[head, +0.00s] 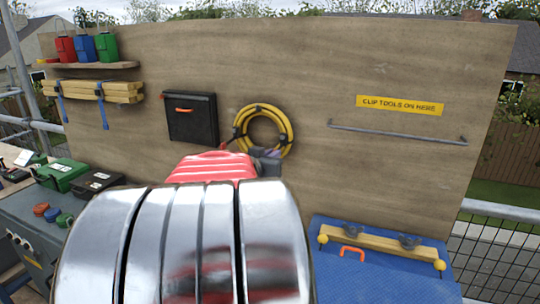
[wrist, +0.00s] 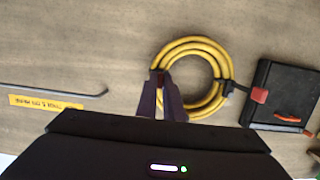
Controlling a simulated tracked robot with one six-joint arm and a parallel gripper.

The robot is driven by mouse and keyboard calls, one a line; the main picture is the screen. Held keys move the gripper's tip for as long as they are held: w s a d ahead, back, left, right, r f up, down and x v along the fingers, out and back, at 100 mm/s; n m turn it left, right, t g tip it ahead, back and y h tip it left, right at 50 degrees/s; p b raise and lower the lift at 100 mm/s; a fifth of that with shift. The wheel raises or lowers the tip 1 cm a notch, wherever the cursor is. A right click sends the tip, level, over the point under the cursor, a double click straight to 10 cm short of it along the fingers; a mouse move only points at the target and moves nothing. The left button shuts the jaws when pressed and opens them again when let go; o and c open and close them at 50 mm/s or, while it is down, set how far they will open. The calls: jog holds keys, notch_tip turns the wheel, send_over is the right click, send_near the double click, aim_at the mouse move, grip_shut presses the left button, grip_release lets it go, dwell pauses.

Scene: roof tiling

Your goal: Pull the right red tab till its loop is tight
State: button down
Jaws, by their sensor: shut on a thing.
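A yellow coil of hose or cable (head: 262,106) hangs on the wooden board, and it also shows in the wrist view (wrist: 196,43). A dark strap loop (wrist: 229,87) goes around one side of the coil, with a red tab (wrist: 259,95) sticking out; this is the left tab in the head view. My gripper (wrist: 161,108) is at the coil's other side, the right side in the head view (head: 268,155). Its dark fingers are close together, shut on the right red tab, which they hide. I cannot tell how tight the right loop is.
A black case (head: 191,118) with an orange handle hangs left of the coil. A yellow sign (head: 400,105) and a metal rail (head: 397,132) are to the right. A blue mat (head: 400,278) carries a wooden bar (head: 378,243). My arm blocks the lower middle of the head view.

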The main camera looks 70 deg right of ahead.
jog(key=shift+a, duration=0.25)
jog(key=c, duration=1.3)
grip_release()
jog(key=shift+c, duration=0.2)
jog(key=shift+w+a, duration=0.1)
jog(key=shift+f+v, duration=0.15)
jog(key=shift+v, duration=0.8)
jog(key=shift+f+v, duration=0.2)
jog(key=shift+v, duration=0.7)
jog(key=shift+f+v, duration=0.15)
jog(key=shift+v, duration=0.8)
jog(key=shift+a, duration=0.1)
